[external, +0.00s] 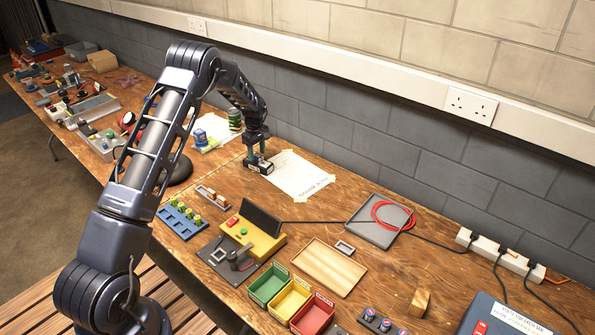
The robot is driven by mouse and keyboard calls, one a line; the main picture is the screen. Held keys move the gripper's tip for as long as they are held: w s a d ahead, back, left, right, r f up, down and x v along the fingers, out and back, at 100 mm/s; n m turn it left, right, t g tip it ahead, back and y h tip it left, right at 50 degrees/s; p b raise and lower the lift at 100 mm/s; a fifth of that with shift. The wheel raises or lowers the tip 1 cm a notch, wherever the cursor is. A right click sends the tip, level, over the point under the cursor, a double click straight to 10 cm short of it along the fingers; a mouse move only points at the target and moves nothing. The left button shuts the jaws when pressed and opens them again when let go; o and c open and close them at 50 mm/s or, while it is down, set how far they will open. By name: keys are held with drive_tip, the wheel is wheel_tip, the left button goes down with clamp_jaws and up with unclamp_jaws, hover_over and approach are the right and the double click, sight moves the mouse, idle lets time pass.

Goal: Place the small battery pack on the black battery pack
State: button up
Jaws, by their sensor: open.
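A dark block with a pale marking, which looks like the black battery pack (260,168), sits directly below the fingers, on the bench at the paper's edge. The fingers are at or just above its top; I cannot tell whether they touch it. I cannot make out the small battery pack for certain; the fingers hide part of the block's top.
A blue-and-white item (202,138) and a green can (235,119) stand left of my gripper. A blue cell holder (182,218), a yellow unit (258,245), colored bins (267,284) and a wooden tray (328,266) lie nearer. A grey tray (378,232) holds a red cable.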

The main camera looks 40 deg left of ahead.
sight(257, 155)
wheel_tip(257, 155, up, 11)
drive_tip(key=shift+r, duration=0.15)
drive_tip(key=s+d+r+m+t, duration=0.1)
drive_tip(key=s+d+r+m, duration=0.3)
drive_tip(key=s+d+r, duration=0.85)
drive_tip(key=s+d+r+m+t, duration=0.1)
drive_tip(key=s+d+r+m, duration=0.3)
drive_tip(key=s+d+r, duration=0.8)
drive_tip(key=s+d+r+m+t, duration=0.1)
drive_tip(key=s+d+r+m, duration=0.25)
drive_tip(key=s, duration=0.35)
drive_tip(key=s+d+r+m, duration=0.2)
drive_tip(key=s+r, duration=0.2)
drive_tip(key=s, duration=0.2)
drive_tip(key=s+d+f+m, duration=0.2)
drive_tip(key=s, duration=0.5)
drive_tip(key=s+d+f+m+t, duration=0.1)
drive_tip(key=s+d+f+m, duration=0.1)
drive_tip(key=s, duration=0.6)
drive_tip(key=shift+s+t, duration=0.3)
